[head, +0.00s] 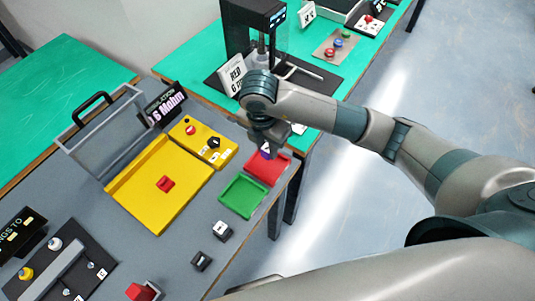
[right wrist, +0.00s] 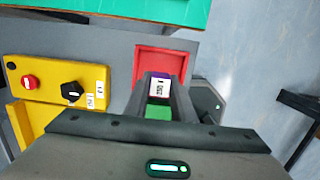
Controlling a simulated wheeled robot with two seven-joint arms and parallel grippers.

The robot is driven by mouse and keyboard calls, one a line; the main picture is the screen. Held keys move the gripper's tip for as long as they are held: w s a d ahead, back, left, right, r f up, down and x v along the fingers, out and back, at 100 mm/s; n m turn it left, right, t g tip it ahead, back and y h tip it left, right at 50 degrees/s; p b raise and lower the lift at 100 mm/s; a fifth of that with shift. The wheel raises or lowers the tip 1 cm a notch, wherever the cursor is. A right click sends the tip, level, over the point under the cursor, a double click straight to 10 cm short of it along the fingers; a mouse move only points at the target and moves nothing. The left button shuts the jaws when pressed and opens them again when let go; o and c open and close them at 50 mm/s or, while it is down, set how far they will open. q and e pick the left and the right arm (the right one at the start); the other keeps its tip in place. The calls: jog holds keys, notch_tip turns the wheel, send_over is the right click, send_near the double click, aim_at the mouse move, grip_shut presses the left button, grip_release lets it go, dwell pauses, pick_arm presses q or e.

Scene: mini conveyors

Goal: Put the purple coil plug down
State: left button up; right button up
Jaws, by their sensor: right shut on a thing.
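My right gripper (head: 266,150) is shut on the purple coil plug (head: 265,153). In the right wrist view the plug (right wrist: 160,86) sits between the two fingers, showing a purple top edge and a white label. The gripper is over the left part of the red tray (head: 274,171), which also shows behind the plug in the right wrist view (right wrist: 160,60). I cannot tell whether the plug touches the tray. The green tray (head: 243,196) is just in front of the red one and looks empty. My left gripper is not in view.
A yellow control box (head: 203,142) with a knob and red button stands left of the trays. A black machine (head: 255,35) stands on the green table behind.

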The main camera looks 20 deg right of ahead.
aim_at(267, 156)
notch_tip(267, 156, down, 3)
jog(key=shift+f+p, duration=0.2)
jog(key=shift+p, duration=0.7)
jog(key=shift+f, duration=0.25)
jog(key=shift+f, duration=0.2)
jog(key=o, duration=1)
